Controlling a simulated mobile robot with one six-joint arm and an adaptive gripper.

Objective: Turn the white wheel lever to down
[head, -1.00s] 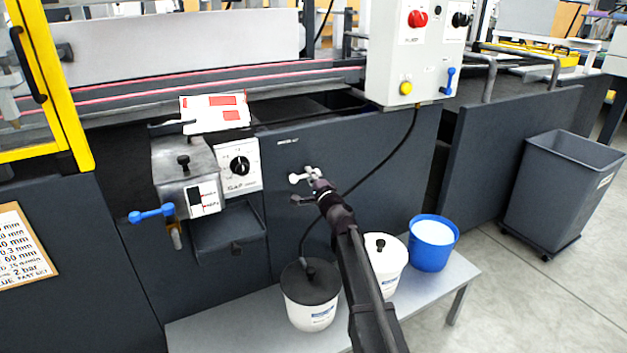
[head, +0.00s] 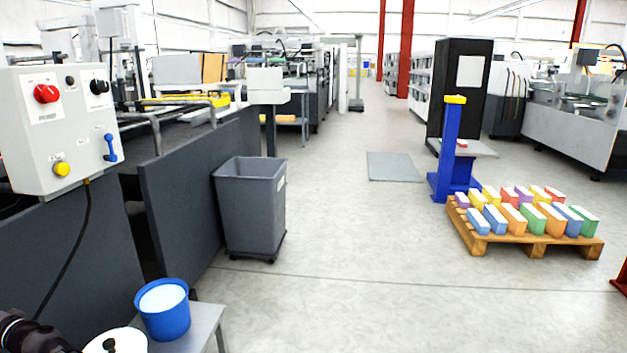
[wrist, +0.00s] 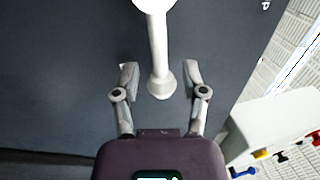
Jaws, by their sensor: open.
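The white wheel lever (wrist: 157,45) shows in the wrist view as a white bar with a round end at the top edge of the picture and a wider foot lower down. It stands against a dark grey panel. My gripper (wrist: 160,77) is open, with one finger on each side of the lever's lower end. I see gaps on both sides, so the fingers do not appear to touch it. The lever and my gripper are out of the head view now; only part of my arm shows in its lower left corner.
In the head view, a control box (head: 55,130) with knobs and a blue lever is at the left. A blue bucket (head: 163,312) stands on a low bench (head: 203,325). A grey bin (head: 248,205) and a loaded pallet (head: 520,235) stand on the floor. The floor between them is clear.

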